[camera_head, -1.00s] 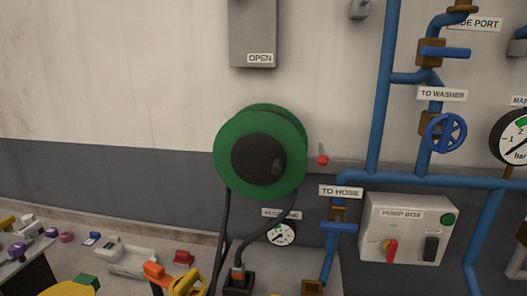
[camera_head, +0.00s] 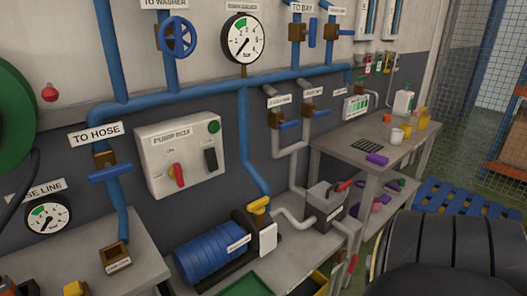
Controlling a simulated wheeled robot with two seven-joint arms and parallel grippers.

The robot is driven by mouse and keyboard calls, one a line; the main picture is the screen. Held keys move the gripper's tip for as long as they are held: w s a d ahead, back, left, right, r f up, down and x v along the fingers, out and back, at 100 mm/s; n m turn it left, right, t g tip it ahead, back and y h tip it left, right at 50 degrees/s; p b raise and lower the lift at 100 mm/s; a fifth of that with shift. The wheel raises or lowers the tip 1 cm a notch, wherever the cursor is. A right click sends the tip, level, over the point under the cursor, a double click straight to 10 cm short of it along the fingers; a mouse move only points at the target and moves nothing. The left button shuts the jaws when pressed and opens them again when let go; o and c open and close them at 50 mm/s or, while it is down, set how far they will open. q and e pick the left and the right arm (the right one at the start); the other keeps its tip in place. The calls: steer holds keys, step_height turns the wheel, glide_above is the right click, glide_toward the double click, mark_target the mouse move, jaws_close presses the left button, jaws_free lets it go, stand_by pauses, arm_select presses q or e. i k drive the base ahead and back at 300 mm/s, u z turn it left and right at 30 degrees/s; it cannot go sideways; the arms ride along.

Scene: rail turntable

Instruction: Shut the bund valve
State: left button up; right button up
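No label that I can read says bund, so I cannot tell which valve is the bund valve. Two small blue-handled valves sit side by side on grey pipes: one on the left (camera_head: 289,124) and one on the right (camera_head: 321,112). Their labels are too small to read surely. A valve with a yellow handle (camera_head: 260,204) stands by the blue ribbed pump motor (camera_head: 212,257). A blue lever valve (camera_head: 110,173) is under the TO HOSE label, and a blue handwheel (camera_head: 177,38) is under TO WASHER. Neither of my grippers is in view.
A pump box (camera_head: 180,157) with a red switch hangs on the wall. A round gauge (camera_head: 243,38) is above the blue pipe. A workbench (camera_head: 350,142) with cups and bottles stands at the back right. A large dark ribbed shape (camera_head: 450,255) fills the lower right.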

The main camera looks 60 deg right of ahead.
mark_target(352, 264)
steer(key=z, duration=3.6)
steer(key=i, duration=3.9)
steer(key=u, duration=2.4)
